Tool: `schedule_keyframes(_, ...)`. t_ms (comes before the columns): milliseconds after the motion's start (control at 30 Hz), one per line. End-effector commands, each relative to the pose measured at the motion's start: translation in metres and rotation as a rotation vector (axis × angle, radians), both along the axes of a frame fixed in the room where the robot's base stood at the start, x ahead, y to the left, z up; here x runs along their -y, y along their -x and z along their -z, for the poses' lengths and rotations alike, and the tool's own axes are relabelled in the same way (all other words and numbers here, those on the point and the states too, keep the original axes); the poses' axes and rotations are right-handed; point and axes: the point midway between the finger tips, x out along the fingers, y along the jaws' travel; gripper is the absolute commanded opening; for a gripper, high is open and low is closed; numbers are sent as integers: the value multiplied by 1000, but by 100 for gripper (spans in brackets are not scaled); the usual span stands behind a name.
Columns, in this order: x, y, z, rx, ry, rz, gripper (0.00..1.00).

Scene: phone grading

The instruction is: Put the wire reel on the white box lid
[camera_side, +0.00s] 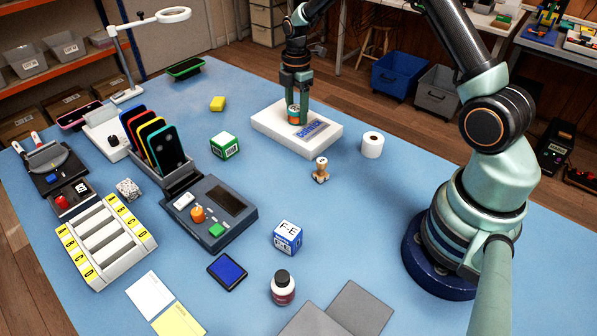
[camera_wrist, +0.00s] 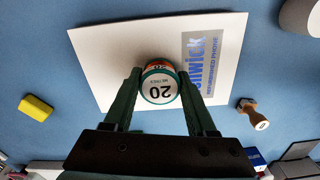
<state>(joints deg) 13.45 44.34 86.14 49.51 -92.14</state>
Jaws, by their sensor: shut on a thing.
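The wire reel (camera_side: 293,113) is small, with an orange band and green rims. It is between the fingers of my gripper (camera_side: 294,102), which is shut on it. The reel is over the lid (camera_wrist: 110,55), left of the lettering. I cannot tell whether the reel's underside touches the lid.
A white roll (camera_side: 372,145) and a wooden stamp (camera_side: 320,170) stand near the lid's right side. A green-and-white cube (camera_side: 225,146) and a yellow sponge (camera_side: 217,103) are to its left.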

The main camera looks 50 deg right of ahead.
Motion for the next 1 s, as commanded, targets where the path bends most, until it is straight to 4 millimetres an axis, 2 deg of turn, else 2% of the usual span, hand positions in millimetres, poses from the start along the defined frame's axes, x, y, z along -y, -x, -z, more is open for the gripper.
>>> schedule_keyframes(267, 0, 0, 2, -1, 0, 0, 3)
schedule_keyframes(300, 0, 0, 3, -1, 0, 0, 61)
schedule_keyframes(367, 0, 0, 2, 0, 0, 0, 84)
schedule_keyframes(400, 0, 0, 2, 0, 0, 0, 87)
schedule_keyframes(767, 0, 0, -2, 2, 0, 0, 87)
schedule_keyframes(867, 0, -1, -12, 4, 1, 0, 87)
schedule_keyframes(1000, 0, -1, -39, 7, 1, 0, 87)
